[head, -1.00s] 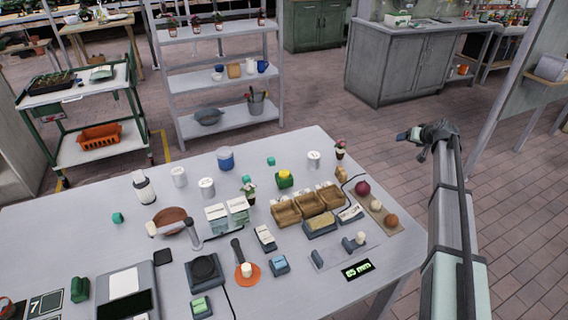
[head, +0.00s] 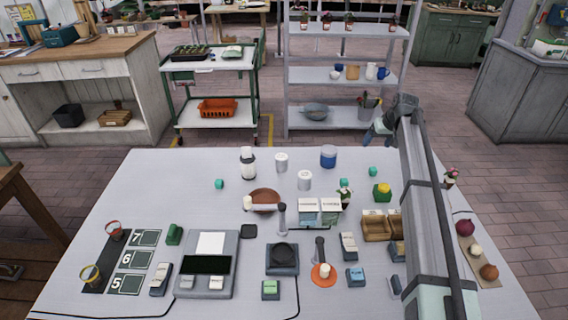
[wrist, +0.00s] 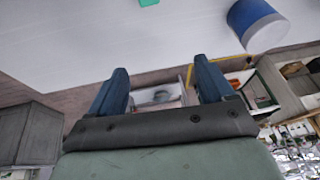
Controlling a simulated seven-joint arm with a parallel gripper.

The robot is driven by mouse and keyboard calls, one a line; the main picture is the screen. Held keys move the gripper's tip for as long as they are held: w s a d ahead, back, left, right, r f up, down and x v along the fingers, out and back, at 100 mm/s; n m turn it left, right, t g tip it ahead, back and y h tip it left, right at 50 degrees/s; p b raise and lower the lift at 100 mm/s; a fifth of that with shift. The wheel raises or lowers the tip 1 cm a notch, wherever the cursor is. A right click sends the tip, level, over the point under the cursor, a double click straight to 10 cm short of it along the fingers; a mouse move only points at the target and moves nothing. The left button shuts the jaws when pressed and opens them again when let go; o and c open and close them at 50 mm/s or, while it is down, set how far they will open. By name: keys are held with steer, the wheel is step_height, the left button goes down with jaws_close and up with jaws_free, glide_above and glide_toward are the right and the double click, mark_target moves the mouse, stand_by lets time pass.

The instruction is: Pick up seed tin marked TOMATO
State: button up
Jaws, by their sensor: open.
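Several tins stand toward the back of the grey table. Two are white tins (head: 281,162) (head: 305,180), and one is a blue tin with a pale band (head: 328,157). No label is legible, so I cannot tell which is marked TOMATO. My gripper (head: 381,126) is raised near the table's back right, with the tins to its left. In the wrist view my gripper (wrist: 160,78) shows two blue fingers spread apart with nothing between them. The blue tin (wrist: 257,25) shows at the upper right there, clear of the fingers.
A shelf rack (head: 340,85) stands behind the table. The table's back left is clear.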

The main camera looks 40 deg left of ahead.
steer(key=s+a, duration=0.4)
steer(key=s+a+r+n+h, duration=0.1)
steer(key=s+a, duration=0.3)
steer(key=a, duration=0.1)
steer(key=s+a+r+n+g, duration=0.1)
steer(key=s+a, duration=0.3)
steer(key=a, duration=0.1)
steer(key=shift+s+r+h, duration=0.1)
steer(key=shift+s+h, duration=0.2)
steer(key=shift+s, duration=0.1)
steer(key=n+h, duration=0.1)
steer(key=n, duration=0.1)
glide_toward(282, 156)
step_height(282, 156, down, 7)
steer(key=shift+w+a+f, duration=0.1)
steer(key=shift+w+a, duration=0.1)
steer(key=shift+w+a+f, duration=0.1)
steer(key=shift+a+f, duration=0.1)
steer(key=shift+f, duration=0.65)
steer(key=shift+a+f, duration=0.15)
steer(key=shift+f, duration=0.65)
steer(key=shift+w+a+f, duration=0.1)
steer(key=shift+a+f, duration=0.1)
steer(key=shift+f, duration=0.65)
steer(key=c, duration=1.1)
steer(key=shift+r, duration=0.1)
